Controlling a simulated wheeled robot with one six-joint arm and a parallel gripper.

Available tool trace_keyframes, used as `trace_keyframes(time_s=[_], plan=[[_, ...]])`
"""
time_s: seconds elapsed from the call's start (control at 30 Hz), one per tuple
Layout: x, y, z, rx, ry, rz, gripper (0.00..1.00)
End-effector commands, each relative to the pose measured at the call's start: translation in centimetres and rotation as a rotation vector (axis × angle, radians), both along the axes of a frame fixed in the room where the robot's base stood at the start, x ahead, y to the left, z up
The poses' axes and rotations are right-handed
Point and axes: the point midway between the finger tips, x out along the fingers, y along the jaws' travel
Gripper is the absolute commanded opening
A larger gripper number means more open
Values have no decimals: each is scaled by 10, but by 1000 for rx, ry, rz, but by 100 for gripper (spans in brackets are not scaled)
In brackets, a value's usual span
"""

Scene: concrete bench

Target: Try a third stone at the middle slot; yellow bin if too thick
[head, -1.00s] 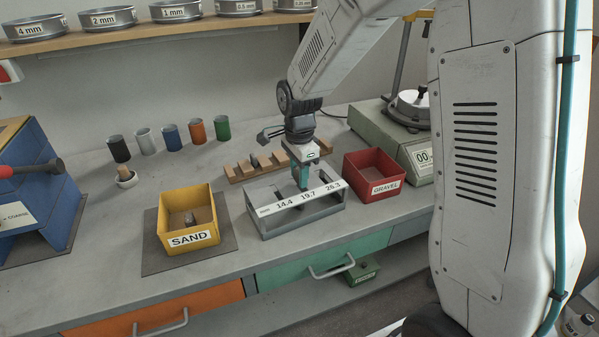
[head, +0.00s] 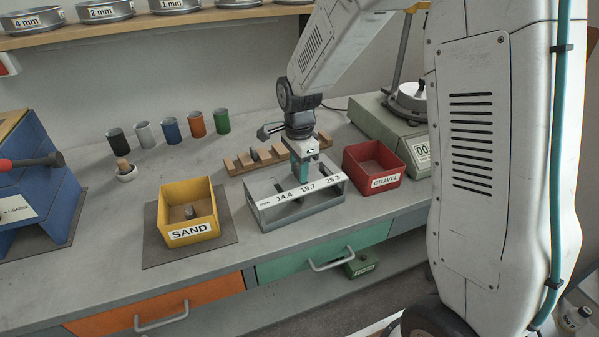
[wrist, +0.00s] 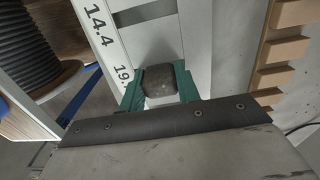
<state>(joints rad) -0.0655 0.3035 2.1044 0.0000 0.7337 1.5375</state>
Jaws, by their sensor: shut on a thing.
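The grey slot gauge (head: 262,217) stands on the bench, its white strip marked 14.4, 19.7 and 26.3. My gripper (head: 302,173) points down over its middle part, behind the 19.7 mark. In the wrist view its green fingers (wrist: 160,88) are shut on a dark grey, blocky stone (wrist: 160,76). The stone lies in line with a dark slot beside the 19 mark; I cannot tell whether it touches the slot edges. The head view hides the stone. The yellow bin (head: 172,213) marked SAND stands left of the gauge with one stone (head: 190,213) inside.
A red GRAVEL bin (head: 385,182) stands close right of the gauge.

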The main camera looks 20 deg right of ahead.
Motion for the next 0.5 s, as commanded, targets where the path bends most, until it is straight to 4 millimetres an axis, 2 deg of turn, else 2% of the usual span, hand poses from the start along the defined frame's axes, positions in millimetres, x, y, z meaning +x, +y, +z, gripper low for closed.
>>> trace_keyframes(time_s=[0.17,0.5], plan=[[0,0,2,0,-1,0,9],[0,0,22,0,-2,0,9]])
